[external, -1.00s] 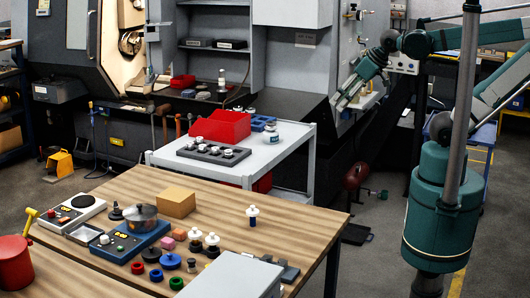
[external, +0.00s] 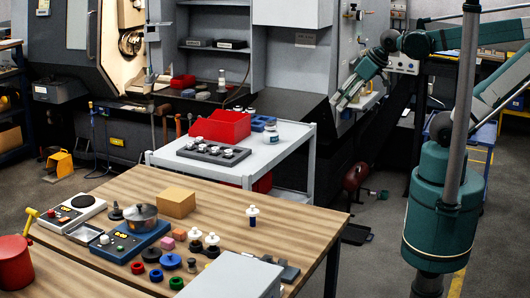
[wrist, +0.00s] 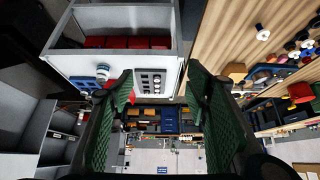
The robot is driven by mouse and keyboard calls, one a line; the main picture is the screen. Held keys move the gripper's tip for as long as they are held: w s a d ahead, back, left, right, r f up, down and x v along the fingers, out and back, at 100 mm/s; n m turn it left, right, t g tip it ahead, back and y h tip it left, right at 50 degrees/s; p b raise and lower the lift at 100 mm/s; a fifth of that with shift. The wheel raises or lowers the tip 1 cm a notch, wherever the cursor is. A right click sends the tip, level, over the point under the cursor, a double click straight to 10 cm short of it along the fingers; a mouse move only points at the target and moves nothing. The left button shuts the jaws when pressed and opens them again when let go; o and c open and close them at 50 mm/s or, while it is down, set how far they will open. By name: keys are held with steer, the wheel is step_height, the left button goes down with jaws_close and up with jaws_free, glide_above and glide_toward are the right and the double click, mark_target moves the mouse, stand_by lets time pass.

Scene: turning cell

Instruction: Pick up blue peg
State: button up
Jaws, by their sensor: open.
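My gripper (external: 342,102) is high at the upper right in the external view, in front of the grey machine and well away from the peg. In the wrist view my gripper (wrist: 159,78) has its two green fingers wide apart with nothing held between them.
The wooden table (external: 310,218) also carries a tan block (external: 176,203), a pot (external: 142,217), several coloured knobs and a grey box (external: 235,277). A white cart (external: 290,155) behind it holds a red bin (external: 221,125) and a white-and-blue jar (external: 271,135). Bare wood surrounds the peg.

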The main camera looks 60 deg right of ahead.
steer(key=shift+c, duration=0.5)
steer(key=w+a+f+m+g+y, duration=0.1)
steer(key=w+a+f+m+g, duration=0.2)
steer(key=w+a, duration=0.5)
steer(key=w+a+f+m+g, duration=0.1)
steer(key=w+a+f+m, duration=0.1)
steer(key=w+a+m, duration=0.6)
steer(key=a+f+m+g, duration=0.1)
steer(key=a+f, duration=0.4)
steer(key=a, duration=0.2)
steer(key=a+f+m+g+p, duration=0.1)
steer(key=a+f+m, duration=0.1)
steer(key=a+f, duration=0.4)
steer(key=w+a+f+m+g+h, duration=0.1)
steer(key=a+f+m, duration=0.1)
steer(key=a+f, duration=0.4)
steer(key=shift+a, duration=1.85)
steer(key=shift+a+f, duration=0.25)
steer(key=shift+f, duration=0.1)
steer(key=shift+f, duration=0.1)
steer(key=shift+f, duration=1.2)
